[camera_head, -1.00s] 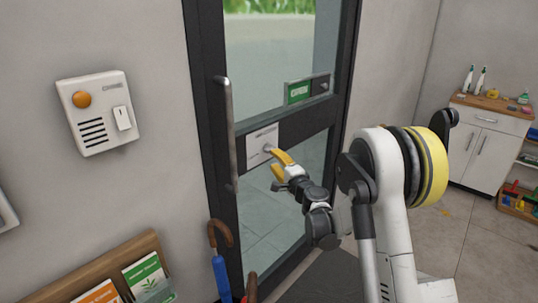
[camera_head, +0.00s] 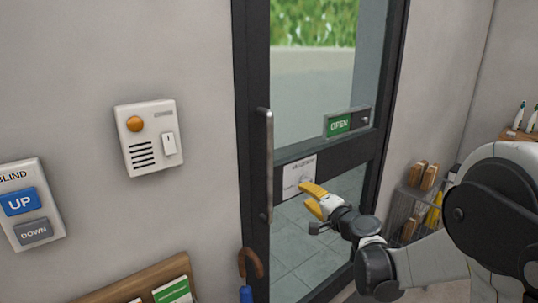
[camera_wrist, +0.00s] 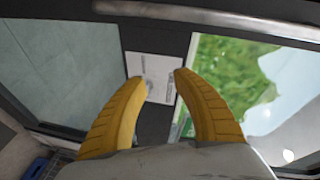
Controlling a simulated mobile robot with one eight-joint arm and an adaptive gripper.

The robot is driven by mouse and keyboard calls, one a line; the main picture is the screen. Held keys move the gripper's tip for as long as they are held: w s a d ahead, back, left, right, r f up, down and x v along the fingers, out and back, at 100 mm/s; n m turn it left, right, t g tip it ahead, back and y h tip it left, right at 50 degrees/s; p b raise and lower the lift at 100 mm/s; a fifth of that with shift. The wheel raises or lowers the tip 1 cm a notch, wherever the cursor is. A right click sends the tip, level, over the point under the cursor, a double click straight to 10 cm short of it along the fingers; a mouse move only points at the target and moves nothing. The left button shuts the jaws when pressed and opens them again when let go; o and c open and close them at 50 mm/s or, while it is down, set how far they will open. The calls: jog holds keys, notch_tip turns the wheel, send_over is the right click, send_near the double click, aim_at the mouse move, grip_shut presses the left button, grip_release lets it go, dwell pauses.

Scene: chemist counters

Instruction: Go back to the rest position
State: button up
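My gripper (camera_head: 310,201) has yellow fingers and is in front of the glass door, near a white notice (camera_head: 298,177) on its dark crossbar. In the wrist view the two fingers of my gripper (camera_wrist: 153,85) stand apart with nothing between them. The notice (camera_wrist: 155,75) shows beyond the fingertips. Whether the fingers touch the door cannot be told. My arm reaches in from the lower right in the head view.
The dark-framed door has a long handle (camera_head: 265,165) and a green OPEN sign (camera_head: 339,125). On the left wall are an intercom box (camera_head: 149,137) and a blind panel (camera_head: 30,204). A leaflet rack (camera_head: 135,283), an umbrella (camera_head: 250,264) and a wire basket rack (camera_head: 411,205) stand nearby.

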jog(key=s+a+r+n+g, duration=0.1)
jog(key=s+a+n+g, duration=0.15)
jog(key=s, duration=0.55)
jog(key=s+a+r+n+g, duration=0.15)
jog(key=s+n, duration=0.25)
jog(key=s, duration=0.4)
jog(key=s+d+f+n+g+h, duration=0.1)
jog(key=s+d+f+h, duration=0.1)
jog(key=s, duration=0.5)
jog(key=s+d+f+n+g+h, duration=0.1)
jog(key=s+d+f+g+h, duration=0.1)
jog(key=s, duration=0.4)
jog(key=s+d+f+n+g+h, duration=0.1)
jog(key=s+d+f+n, duration=0.1)
jog(key=s, duration=0.5)
jog(key=shift+s+d+f+h, duration=0.3)
jog(key=shift+d+h, duration=0.1)
jog(key=shift+d, duration=0.35)
